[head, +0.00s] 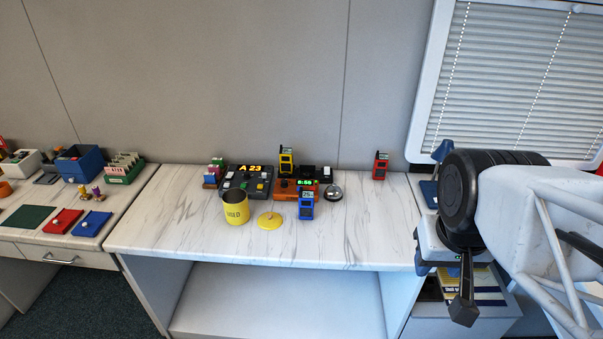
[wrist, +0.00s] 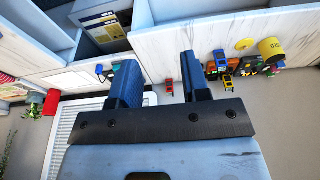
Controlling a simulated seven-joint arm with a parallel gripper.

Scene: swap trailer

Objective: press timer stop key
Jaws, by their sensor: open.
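The timer seems to be the orange device with green lit digits (head: 305,183) in the middle of the marble-topped counter. A blue handheld device (head: 306,207) stands in front and hides part of it. Its keys are too small to tell apart, so I cannot make out the stop key. My gripper (wrist: 156,62) is open and empty, its two blue fingers apart. In the head view it is at the far right, well away from the timer. In the wrist view the timer's group is small, right of the fingers.
A dark keypad panel reading A 23 (head: 236,182) is left of the timer. A yellow can (head: 235,208) and yellow lid (head: 269,221) are in front. A yellow handheld (head: 286,162) stands behind; a red one (head: 380,166) is to the right. The counter's right part (head: 385,220) is clear.

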